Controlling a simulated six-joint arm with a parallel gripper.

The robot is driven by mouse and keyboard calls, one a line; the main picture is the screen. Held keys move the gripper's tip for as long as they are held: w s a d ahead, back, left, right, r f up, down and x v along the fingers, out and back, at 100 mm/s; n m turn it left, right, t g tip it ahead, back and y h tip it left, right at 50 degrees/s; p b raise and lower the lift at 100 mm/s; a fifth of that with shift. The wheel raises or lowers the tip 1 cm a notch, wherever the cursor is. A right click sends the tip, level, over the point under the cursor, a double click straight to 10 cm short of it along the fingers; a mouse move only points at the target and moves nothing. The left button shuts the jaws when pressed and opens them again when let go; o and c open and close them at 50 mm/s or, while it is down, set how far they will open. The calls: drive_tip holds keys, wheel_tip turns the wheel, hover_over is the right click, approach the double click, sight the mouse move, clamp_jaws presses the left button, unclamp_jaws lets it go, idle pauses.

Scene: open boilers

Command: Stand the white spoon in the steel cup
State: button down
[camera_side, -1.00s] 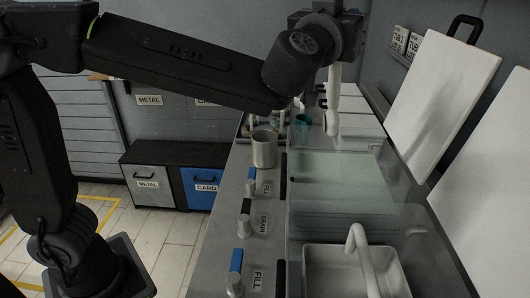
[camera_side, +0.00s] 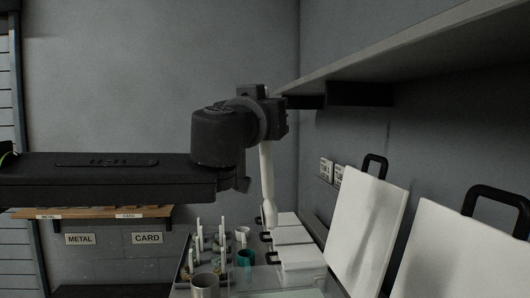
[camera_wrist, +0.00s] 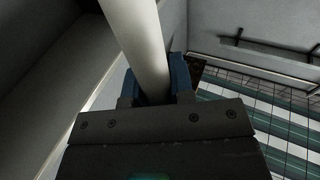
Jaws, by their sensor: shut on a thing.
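The white spoon (camera_side: 268,185) hangs nearly upright from my gripper (camera_side: 262,142) in the side view, with its wider end down. My gripper is shut on its upper part. In the wrist view the blue-tipped jaws (camera_wrist: 156,84) clasp the pale shaft of the spoon (camera_wrist: 140,42), which runs out of the top of the picture. The steel cup (camera_side: 205,285) stands upright at the lower edge of the side view, its base cut off. The spoon's lower end appears above and to the right of the cup, apart from it.
A teal cup (camera_side: 245,258) and a white cup (camera_side: 242,233) stand beyond the steel cup. A dark rack (camera_side: 184,268) holds several thin upright items. White boards with black handles (camera_side: 367,222) lean at the right. A shelf (camera_side: 420,52) juts overhead at right.

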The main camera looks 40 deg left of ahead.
drive_tip(key=w+a+m+h, duration=0.4)
drive_tip(key=w+a+h, duration=0.3)
drive_tip(key=w+a, duration=0.45)
drive_tip(key=s+a+m+g+h, duration=0.3)
drive_tip(key=a+m+h, duration=0.3)
drive_tip(key=a, duration=0.9)
wheel_tip(320, 180, down, 30)
drive_tip(key=h, duration=0.1)
drive_tip(key=shift+d+n, duration=0.25)
drive_tip(key=shift+n, duration=0.15)
drive_tip(key=shift+w+f, duration=0.1)
drive_tip(key=shift+f, duration=0.05)
